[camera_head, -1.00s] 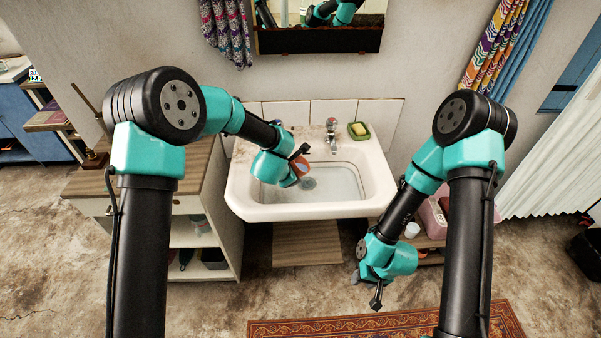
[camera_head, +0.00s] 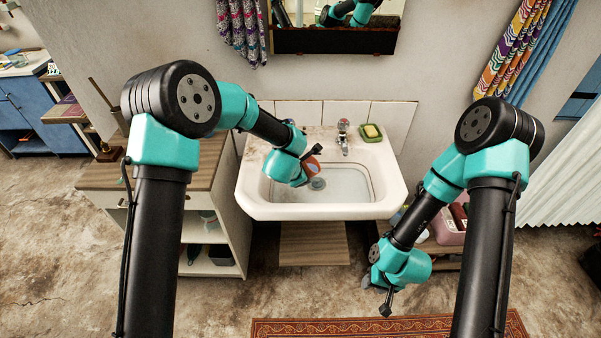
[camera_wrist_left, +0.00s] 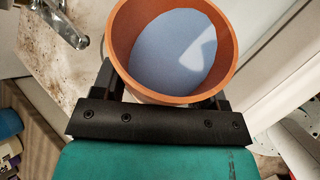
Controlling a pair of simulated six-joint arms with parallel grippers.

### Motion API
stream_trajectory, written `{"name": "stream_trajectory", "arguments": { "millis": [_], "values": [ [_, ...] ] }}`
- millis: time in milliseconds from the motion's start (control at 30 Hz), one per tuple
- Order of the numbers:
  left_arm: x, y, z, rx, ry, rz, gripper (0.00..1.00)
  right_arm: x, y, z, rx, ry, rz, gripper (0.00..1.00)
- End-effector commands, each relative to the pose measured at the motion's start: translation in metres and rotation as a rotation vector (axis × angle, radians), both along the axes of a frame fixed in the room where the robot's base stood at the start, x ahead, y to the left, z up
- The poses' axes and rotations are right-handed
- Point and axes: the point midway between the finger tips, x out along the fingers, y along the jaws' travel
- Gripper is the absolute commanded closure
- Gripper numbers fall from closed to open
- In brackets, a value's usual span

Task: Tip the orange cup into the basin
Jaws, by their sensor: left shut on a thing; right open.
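The orange cup (camera_head: 311,167) is over the left part of the white basin (camera_head: 320,212), near the drain. My left gripper (camera_head: 304,165) is shut on it. In the left wrist view the cup (camera_wrist_left: 122,50) sits between the dark fingers, its round mouth facing the camera, with a smooth pale-blue surface inside. I cannot tell whether that is liquid, nor the cup's exact tilt. My right gripper (camera_head: 369,281) is open, low in front of the basin's right side, its fingers partly hidden by the wrist.
A chrome tap (camera_head: 343,135) stands at the basin's back edge, with a sponge in a green dish (camera_head: 371,132) to its right. A wooden cabinet (camera_head: 180,160) is close on the left. A pink container (camera_head: 448,228) stands on the right. A patterned rug (camera_head: 390,326) lies in front.

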Motion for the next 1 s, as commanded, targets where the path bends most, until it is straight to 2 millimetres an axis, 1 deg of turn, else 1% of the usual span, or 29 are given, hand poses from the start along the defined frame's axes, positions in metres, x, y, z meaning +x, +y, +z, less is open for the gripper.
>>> {"name": "stream_trajectory", "arguments": {
  "millis": [367,767,1000],
  "values": [
    [0.0007,-0.0006,0.0002,0.052,-0.006,0.004,0.61,0.0000,0.0000,0.0000,0.000,0.000,0.000,0.57],
    [0.0005,-0.0038,0.0007,0.168,-0.008,0.001,0.61,0.0000,0.0000,0.0000,0.000,0.000,0.000,0.57],
    [0.0002,-0.0040,0.0006,0.179,-0.007,0.000,0.61,0.0000,0.0000,0.0000,0.000,0.000,0.000,0.57]
  ]
}}
